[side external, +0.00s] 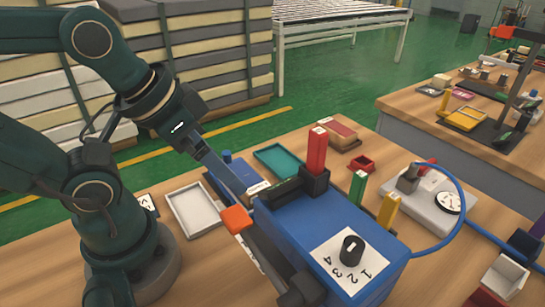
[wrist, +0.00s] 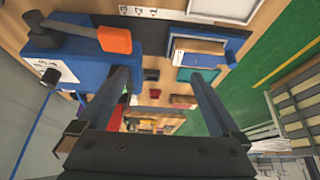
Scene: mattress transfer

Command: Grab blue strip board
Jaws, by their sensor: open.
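A blue board (wrist: 198,58) lies in a dark blue open-topped holder (wrist: 241,40) in the upper right of the wrist view, beside a brown piece. In the side view a flat blue piece (side external: 237,172) with a pale end lies left of the blue machine, partly covered by my gripper. I cannot tell surely which blue piece is the strip board. My gripper (wrist: 158,73) is open, with nothing between its fingers. It hangs over the table; in the wrist view the holder is beyond the right finger.
The blue machine (side external: 325,235) with a dial and an orange-ended lever (side external: 237,219) stands close by. A teal tray (side external: 280,160), white tray (side external: 193,207), red post (side external: 317,150) and gauge unit (side external: 430,205) share the table. Stacked mattresses (side external: 220,50) stand behind.

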